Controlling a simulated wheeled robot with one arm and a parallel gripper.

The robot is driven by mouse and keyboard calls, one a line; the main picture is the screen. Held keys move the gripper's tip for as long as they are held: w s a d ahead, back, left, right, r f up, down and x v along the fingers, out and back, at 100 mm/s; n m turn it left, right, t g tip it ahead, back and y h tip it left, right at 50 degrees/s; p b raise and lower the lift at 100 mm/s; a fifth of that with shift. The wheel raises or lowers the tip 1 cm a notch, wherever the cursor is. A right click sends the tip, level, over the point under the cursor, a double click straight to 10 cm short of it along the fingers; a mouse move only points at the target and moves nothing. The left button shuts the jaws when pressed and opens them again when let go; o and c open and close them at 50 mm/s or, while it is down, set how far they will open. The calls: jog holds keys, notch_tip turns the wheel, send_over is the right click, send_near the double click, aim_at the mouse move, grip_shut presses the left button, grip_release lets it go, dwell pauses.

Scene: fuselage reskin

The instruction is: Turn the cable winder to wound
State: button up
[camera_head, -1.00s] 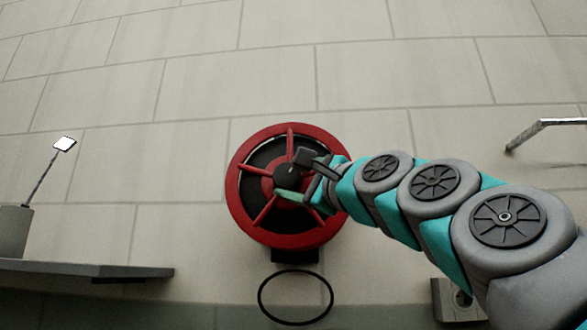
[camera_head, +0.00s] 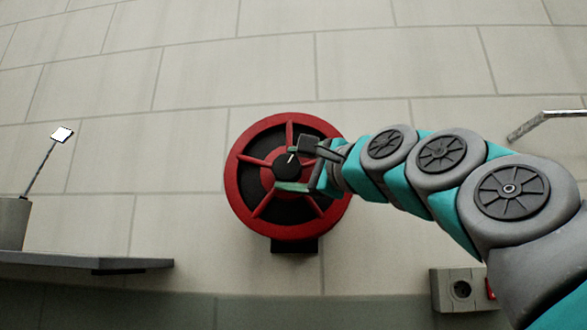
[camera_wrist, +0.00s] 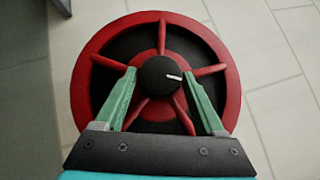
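The cable winder (camera_head: 236,190) is a round red reel with spokes, mounted on the tiled wall. At its centre is a black knob (camera_head: 285,166) with a white pointer mark. In the head view the mark points up and slightly right. In the wrist view the knob (camera_wrist: 158,76) sits between my two green fingers, and its mark points right. My gripper (camera_head: 295,168) reaches in from the right and straddles the knob. It looks slightly open, one finger on each side, with very narrow gaps; contact is hard to rule out. No cable loop shows below the reel.
A grey shelf (camera_head: 85,261) with a grey container (camera_head: 12,222) and a thin rod stands at the left. A metal handle (camera_head: 545,121) is on the wall at upper right. A socket box (camera_head: 458,289) sits at lower right.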

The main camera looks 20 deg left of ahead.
jog(key=o, duration=0.3)
jog(key=shift+o, duration=0.2)
jog(key=shift+d, duration=0.1)
jog(key=b+v, duration=0.1)
jog(key=v, duration=0.6)
jog(key=shift+s+d+f+b, duration=0.15)
jog(key=shift+s+d+b, duration=0.05)
jog(key=shift+b, duration=0.15)
